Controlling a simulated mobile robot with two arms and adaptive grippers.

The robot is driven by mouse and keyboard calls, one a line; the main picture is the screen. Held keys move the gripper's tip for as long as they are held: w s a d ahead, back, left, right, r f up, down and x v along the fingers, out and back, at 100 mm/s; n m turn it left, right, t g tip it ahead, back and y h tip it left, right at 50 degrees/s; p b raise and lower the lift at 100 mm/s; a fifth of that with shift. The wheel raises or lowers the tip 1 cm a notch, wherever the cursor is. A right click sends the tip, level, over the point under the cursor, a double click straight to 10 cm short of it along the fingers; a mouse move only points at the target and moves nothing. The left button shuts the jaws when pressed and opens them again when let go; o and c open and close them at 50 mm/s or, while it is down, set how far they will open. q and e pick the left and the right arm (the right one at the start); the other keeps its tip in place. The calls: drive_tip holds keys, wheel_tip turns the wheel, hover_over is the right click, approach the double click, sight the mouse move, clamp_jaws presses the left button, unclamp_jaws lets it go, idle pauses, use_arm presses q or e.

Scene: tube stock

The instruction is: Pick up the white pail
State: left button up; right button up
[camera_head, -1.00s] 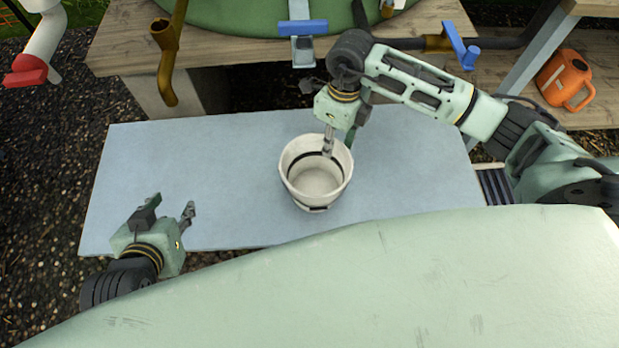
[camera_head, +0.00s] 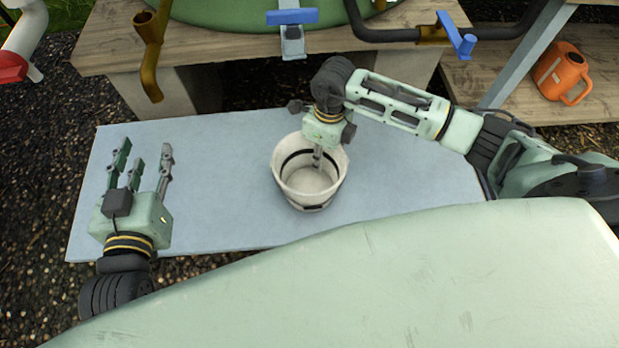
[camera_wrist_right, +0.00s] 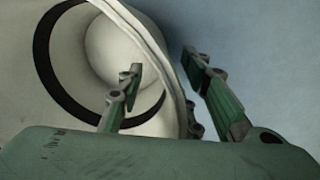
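The white pail (camera_head: 309,192), with a dark band inside, stands upright on the pale blue-grey table (camera_head: 225,150). My right gripper (camera_head: 318,158) comes down over its far rim; one finger shows inside the pail, and the other is hidden in the head view. In the right wrist view, the fingers of the right gripper (camera_wrist_right: 165,80) straddle the wall of the pail (camera_wrist_right: 130,30). One finger is inside and one outside, spread apart with gaps to the rim. My left gripper (camera_head: 146,160) is open and empty over the table's left end, fingers pointing away from me.
Behind the table stands a wooden bench (camera_head: 215,45) with a blue-handled clamp (camera_head: 292,17) and a brown pipe (camera_head: 150,50). An orange jug (camera_head: 563,73) sits on a shelf at the back right.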

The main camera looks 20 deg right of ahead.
drive_tip(key=shift+f, duration=0.25)
clamp_jaws()
idle(0.4)
